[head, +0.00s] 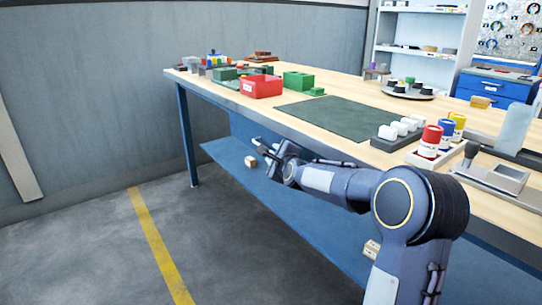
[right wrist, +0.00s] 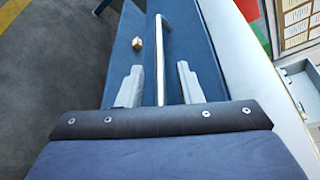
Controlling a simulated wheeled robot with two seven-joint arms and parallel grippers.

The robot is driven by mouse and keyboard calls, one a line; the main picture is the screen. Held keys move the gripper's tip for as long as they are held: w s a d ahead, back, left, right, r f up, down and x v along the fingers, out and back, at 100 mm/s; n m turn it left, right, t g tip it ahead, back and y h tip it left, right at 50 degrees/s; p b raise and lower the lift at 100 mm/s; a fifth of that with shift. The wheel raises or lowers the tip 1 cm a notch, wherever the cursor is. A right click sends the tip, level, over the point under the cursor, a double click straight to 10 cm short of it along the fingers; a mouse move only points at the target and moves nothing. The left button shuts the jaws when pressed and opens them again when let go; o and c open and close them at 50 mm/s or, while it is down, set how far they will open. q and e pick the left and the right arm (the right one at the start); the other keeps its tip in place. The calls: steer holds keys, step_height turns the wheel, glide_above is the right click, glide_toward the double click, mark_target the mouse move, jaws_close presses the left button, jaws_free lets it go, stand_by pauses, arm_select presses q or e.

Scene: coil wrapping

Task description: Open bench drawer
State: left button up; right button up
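The bench (head: 345,85) has a pale wooden top and a blue drawer front (right wrist: 200,55) under its edge. A silver bar handle (right wrist: 160,50) runs along the drawer front in the right wrist view. My right gripper (head: 267,150) is at the bench's front, just below the top. In the right wrist view my right gripper (right wrist: 158,82) is open, one finger on each side of the handle, with a gap at both sides. In the head view, the gripper and arm partly hide the drawer front. The drawer looks closed. My left gripper is not in view.
A blue lower shelf (head: 225,155) holds a small cardboard box (head: 250,162). On the bench top are a red bin (head: 262,87), a green bin (head: 298,81), a dark mat (head: 335,117) and colored cans (head: 430,141). The floor in front is clear.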

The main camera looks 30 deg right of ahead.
steer(key=shift+x, duration=0.9)
jaws_close()
